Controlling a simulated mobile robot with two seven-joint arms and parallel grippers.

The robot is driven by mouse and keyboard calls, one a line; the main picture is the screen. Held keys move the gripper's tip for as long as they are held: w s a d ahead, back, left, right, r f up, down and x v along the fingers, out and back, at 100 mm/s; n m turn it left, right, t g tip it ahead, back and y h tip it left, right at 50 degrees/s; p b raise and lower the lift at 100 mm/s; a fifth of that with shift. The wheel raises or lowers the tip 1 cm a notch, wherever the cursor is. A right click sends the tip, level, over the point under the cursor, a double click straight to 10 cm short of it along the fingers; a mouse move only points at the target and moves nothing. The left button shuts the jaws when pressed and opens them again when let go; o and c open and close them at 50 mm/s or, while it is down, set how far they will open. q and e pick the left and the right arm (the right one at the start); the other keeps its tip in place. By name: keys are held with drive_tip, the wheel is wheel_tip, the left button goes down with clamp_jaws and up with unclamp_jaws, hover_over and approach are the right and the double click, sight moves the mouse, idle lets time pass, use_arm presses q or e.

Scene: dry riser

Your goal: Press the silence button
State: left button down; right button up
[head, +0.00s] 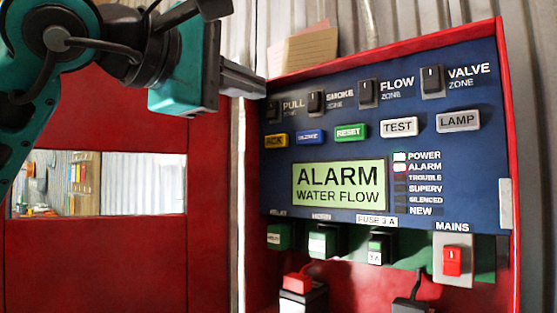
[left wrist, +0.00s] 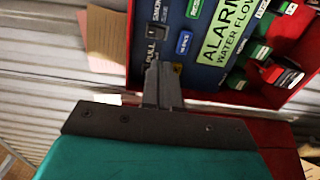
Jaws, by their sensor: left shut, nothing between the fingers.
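The silence button is the small blue button (head: 310,137) on the blue alarm panel (head: 285,185), between the yellow ACK button (head: 275,140) and the green RESET button (head: 350,132). It also shows in the left wrist view as a blue button (left wrist: 183,42). My left gripper (head: 262,88) is shut and empty, at the panel's upper left edge near the PULL switch (head: 273,110), above and left of the silence button. In the left wrist view the closed fingertips (left wrist: 164,68) overlap the panel near the yellow button. I cannot tell whether they touch it. My right gripper is not in view.
The display (head: 339,185) reads ALARM WATER FLOW. TEST (head: 398,127) and LAMP (head: 458,121) buttons sit right of RESET. Zone switches line the top. A red MAINS switch (head: 452,261) is lower right. A red door with a window (head: 95,250) stands left.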

use_arm(q)
wheel_tip(320, 180, down, 4)
drive_tip(key=b, duration=0.2)
drive_tip(key=p, duration=0.3)
approach(308, 137)
drive_tip(key=x, duration=0.5)
drive_tip(key=shift+w+r, duration=0.1)
drive_tip(key=shift+w+d, duration=0.35)
drive_tip(key=shift+w, duration=0.1)
drive_tip(key=shift+w+d, duration=0.1)
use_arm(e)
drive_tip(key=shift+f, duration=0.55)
